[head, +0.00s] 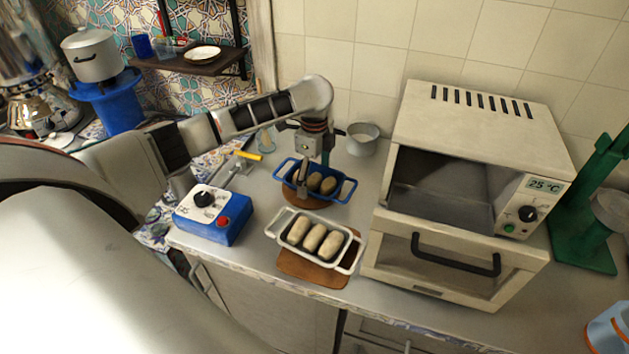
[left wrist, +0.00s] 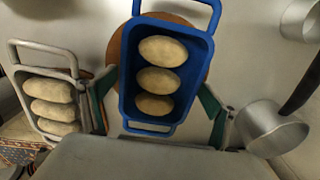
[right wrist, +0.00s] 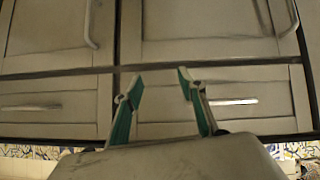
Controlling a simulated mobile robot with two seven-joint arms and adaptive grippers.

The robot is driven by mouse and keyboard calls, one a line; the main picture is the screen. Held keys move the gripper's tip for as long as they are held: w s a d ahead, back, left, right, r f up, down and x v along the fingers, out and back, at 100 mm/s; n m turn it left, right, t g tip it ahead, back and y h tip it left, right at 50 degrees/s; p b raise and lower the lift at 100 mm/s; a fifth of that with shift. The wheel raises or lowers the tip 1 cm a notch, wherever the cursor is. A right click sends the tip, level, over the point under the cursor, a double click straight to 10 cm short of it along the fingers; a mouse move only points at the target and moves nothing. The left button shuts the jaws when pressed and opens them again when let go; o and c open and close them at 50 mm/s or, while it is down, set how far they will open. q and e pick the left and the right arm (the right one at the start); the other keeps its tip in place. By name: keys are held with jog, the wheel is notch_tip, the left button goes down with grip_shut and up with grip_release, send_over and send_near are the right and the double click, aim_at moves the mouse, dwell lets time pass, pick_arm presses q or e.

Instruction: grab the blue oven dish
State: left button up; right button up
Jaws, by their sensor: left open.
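The blue oven dish (head: 337,192) stands on a round brown board on the counter, with three loaves in it. It also shows in the left wrist view (left wrist: 197,75), with a loop handle at each end. My left gripper (head: 304,187) is over the dish in the head view. In the left wrist view, its open green fingers (left wrist: 156,86) lie one to each side of the dish. I cannot tell whether they touch it. My right gripper (right wrist: 160,82) is open and empty, facing cabinet fronts; it is not in the head view.
A white dish (head: 349,260) with three loaves stands close in front on a brown board (head: 300,270). An open oven (head: 480,120) is to the right. A blue control box (head: 232,230) is left; a metal pot (head: 362,140) stands behind right.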

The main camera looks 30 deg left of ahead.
pick_arm(q)
jog(key=c, duration=1.4)
jog(key=shift+r, duration=0.15)
